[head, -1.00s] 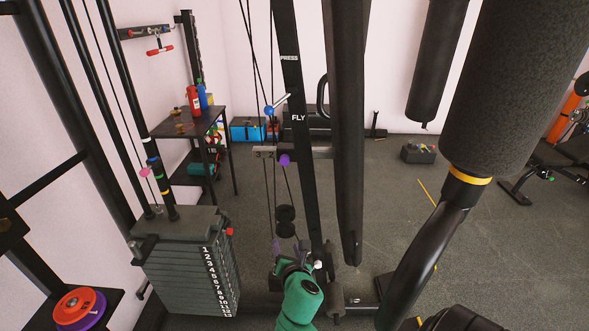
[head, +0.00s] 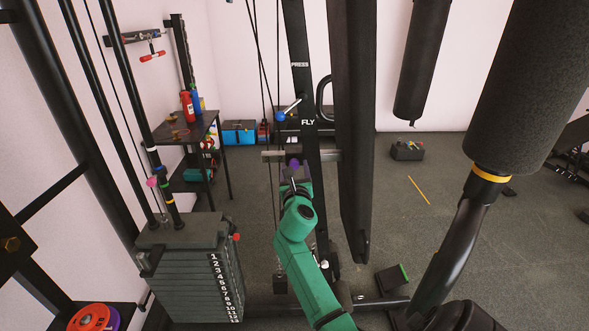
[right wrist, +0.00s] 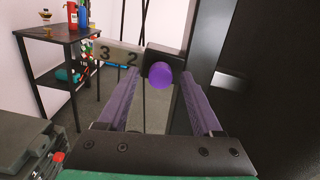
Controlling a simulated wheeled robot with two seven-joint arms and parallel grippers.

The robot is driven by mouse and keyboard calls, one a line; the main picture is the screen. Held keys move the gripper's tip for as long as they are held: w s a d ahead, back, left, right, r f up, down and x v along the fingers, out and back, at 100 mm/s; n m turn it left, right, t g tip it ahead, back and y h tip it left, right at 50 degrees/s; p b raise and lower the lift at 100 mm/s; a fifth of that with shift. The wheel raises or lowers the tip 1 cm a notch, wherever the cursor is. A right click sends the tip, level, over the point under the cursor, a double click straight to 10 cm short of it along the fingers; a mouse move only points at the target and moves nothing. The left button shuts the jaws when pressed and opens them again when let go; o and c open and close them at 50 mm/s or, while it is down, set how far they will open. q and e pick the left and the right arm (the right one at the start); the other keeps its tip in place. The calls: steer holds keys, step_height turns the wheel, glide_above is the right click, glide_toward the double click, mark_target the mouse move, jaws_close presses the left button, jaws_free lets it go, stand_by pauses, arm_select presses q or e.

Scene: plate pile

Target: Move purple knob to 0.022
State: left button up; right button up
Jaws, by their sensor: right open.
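The purple knob (head: 294,163) sits on a sliding block at the black upright marked PRESS and FLY. In the right wrist view the round purple knob (right wrist: 159,75) faces me, between the tips of my open purple fingers and seemingly beyond them. I see no contact. A grey bar (right wrist: 118,58) with the numbers 3 and 2 runs left from the block. My right gripper (head: 295,181), on its green arm, is just below the knob in the head view, and its fingers are partly hidden there. My left gripper is not in view.
A numbered weight stack (head: 197,266) stands left of my arm. A thick padded black post (head: 352,130) rises close on the right. Cables hang left of the upright (head: 303,90). A blue knob (head: 281,116) is above, and a dark shelf table (head: 190,130) stands behind.

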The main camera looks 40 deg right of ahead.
jaws_close()
